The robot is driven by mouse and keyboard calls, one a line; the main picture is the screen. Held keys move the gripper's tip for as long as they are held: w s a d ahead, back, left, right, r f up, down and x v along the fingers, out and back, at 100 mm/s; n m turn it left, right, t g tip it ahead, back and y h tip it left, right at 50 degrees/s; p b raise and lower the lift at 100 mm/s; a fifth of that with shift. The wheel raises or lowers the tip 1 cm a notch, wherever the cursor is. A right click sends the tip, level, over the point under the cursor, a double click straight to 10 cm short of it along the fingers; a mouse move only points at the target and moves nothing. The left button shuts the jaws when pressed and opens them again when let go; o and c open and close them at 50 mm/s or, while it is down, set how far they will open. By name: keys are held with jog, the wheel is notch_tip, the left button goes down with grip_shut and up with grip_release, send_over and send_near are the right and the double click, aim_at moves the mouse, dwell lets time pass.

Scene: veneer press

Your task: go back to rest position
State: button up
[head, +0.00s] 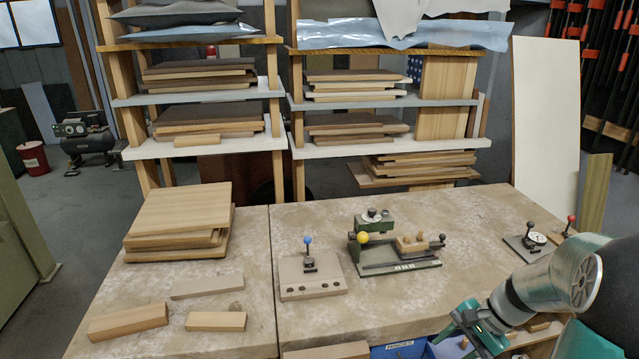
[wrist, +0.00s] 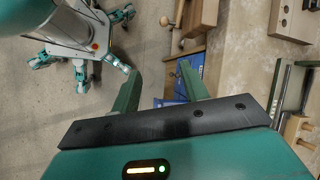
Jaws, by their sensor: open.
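My gripper (head: 470,338) is low at the right of the head view, by the front edge of the workbench (head: 380,310). My metal-and-black forearm reaches to it from the right. In the wrist view my gripper (wrist: 160,72) has its two green fingers spread apart with nothing between them. Below and between the fingers are the floor and the bench's front side, with wooden drawers and blue bins. Whether the fingers touch the bench front cannot be told.
On the bench stand a blue-knobbed lever block (head: 311,276), a green fixture (head: 397,248) with a yellow knob, and a black-knobbed lever device (head: 528,242). Stacked boards (head: 180,215) and loose wood strips lie left. Blue bins (head: 400,349) sit under the front edge. Shelves stand behind.

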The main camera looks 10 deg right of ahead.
jog(key=s+a+r+n+t+h, duration=0.2)
jog(key=s+a+r+n+h, duration=0.1)
jog(key=a+r+n, duration=0.3)
jog(key=s+a+r+n+t+h, duration=0.2)
jog(key=s+a+r+n, duration=0.4)
jog(key=a+r, duration=0.5)
jog(key=shift+s+a+r+n+h, duration=0.25)
jog(key=shift+a+n+h, duration=0.25)
jog(key=shift+a+n, duration=0.35)
jog(key=shift+m, duration=0.25)
